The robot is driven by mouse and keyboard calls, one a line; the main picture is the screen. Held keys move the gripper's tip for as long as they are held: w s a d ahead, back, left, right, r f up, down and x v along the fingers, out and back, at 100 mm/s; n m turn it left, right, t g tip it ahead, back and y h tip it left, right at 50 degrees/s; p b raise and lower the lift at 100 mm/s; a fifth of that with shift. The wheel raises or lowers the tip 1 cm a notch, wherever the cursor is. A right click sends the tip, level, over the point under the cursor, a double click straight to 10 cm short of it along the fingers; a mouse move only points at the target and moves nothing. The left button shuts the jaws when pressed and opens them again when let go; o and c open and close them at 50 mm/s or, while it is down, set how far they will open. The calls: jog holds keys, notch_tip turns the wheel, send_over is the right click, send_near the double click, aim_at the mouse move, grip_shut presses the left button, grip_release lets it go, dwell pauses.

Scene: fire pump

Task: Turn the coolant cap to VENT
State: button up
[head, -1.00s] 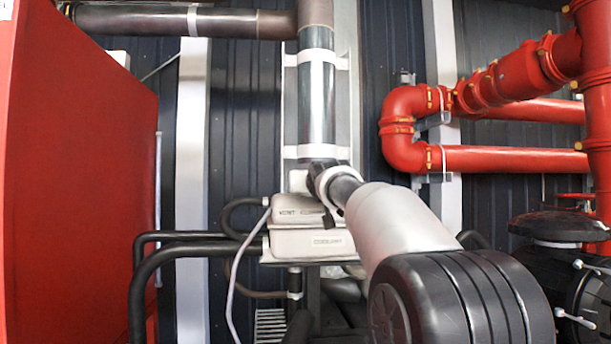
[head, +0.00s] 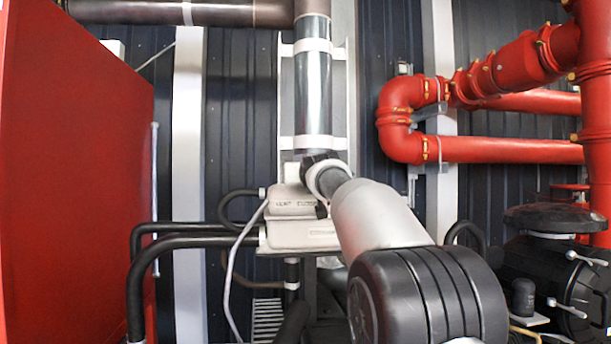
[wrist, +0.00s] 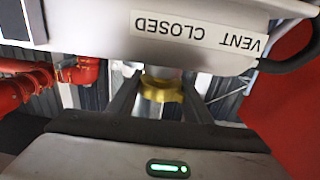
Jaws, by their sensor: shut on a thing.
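The coolant cap (wrist: 158,86) is yellow and lobed, at the middle of the wrist view. My gripper (wrist: 161,98) has one finger on each side of it and is shut on it. A "VENT CLOSED" label (wrist: 198,33) shows upside down in the wrist view, on the pale tank (wrist: 90,18) beside the cap. In the head view the pale coolant tank (head: 290,236) stands at the centre. There my arm hides the cap and my fingers. I cannot tell the cap's exact angle against the label.
A red cabinet (head: 75,180) fills the left side. Black hoses (head: 190,238) run to the tank from the left. A silver pipe (head: 313,95) rises above it. Red pipes (head: 480,150) and a black unit (head: 545,270) are on the right.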

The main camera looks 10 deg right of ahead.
jog(key=shift+w+f+m+h+b, duration=0.1)
jog(key=shift+f+m+h+b, duration=0.3)
jog(key=shift+m+h+b, duration=0.6)
jog(key=shift+r+m+g+h, duration=0.15)
jog(key=shift+m+h, duration=0.05)
jog(key=shift+h, duration=0.4)
jog(key=shift+r+m+g+h, duration=0.1)
jog(key=shift+m+g+h, duration=0.1)
jog(key=shift+h, duration=0.4)
jog(key=o, duration=1.1)
jog(key=shift+c, duration=0.2)
jog(key=shift+r, duration=0.1)
jog(key=b+v, duration=1.1)
jog(key=v, duration=0.6)
jog(key=shift+s, duration=0.35)
